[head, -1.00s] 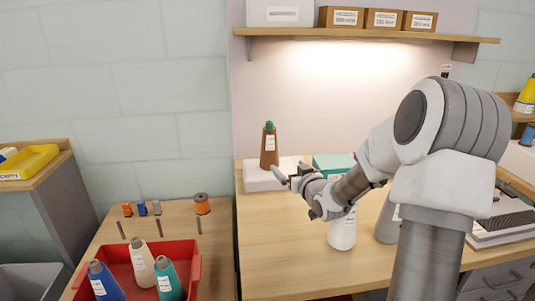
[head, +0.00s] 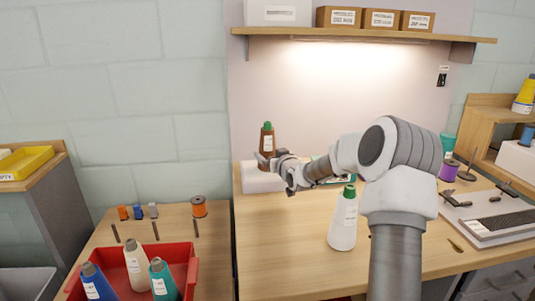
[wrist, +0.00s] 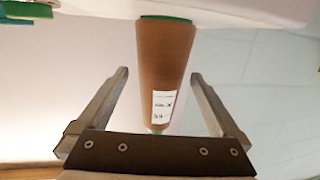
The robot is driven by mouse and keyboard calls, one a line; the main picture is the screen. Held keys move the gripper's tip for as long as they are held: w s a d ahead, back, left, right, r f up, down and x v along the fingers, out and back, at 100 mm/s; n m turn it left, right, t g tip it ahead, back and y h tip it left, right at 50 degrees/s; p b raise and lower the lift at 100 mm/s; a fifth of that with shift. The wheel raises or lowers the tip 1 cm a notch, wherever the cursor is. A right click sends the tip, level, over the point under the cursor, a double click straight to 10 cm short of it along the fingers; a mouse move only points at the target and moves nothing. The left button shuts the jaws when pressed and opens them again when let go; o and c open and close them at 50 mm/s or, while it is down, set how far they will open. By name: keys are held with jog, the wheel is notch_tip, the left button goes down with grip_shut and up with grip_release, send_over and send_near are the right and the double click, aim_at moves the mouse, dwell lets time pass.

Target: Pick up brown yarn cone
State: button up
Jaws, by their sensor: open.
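The brown yarn cone (head: 267,141) has a green tip and a white label. It stands upright on a white block (head: 262,181) at the back left of the wooden table. My gripper (head: 266,160) is at the cone's lower part in the head view, hiding some of it. In the wrist view the cone (wrist: 165,65) appears upside down between the two open fingers of my gripper (wrist: 160,74). A gap shows on each side, and the fingers do not appear to touch it.
A white cone with a green tip (head: 343,222) stands on the table (head: 290,250) below my arm. A red bin (head: 184,250) with several cones is at lower left. A shelf (head: 365,36) with boxes hangs above. A loom-like frame (head: 495,222) lies at right.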

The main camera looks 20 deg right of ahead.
aim_at(270, 152)
jog(key=shift+w+a+f+b, duration=0.1)
jog(key=shift+w+b, duration=0.2)
jog(key=shift+w, duration=1.4)
jog(key=c, duration=1.4)
jog(key=shift+c, duration=0.9)
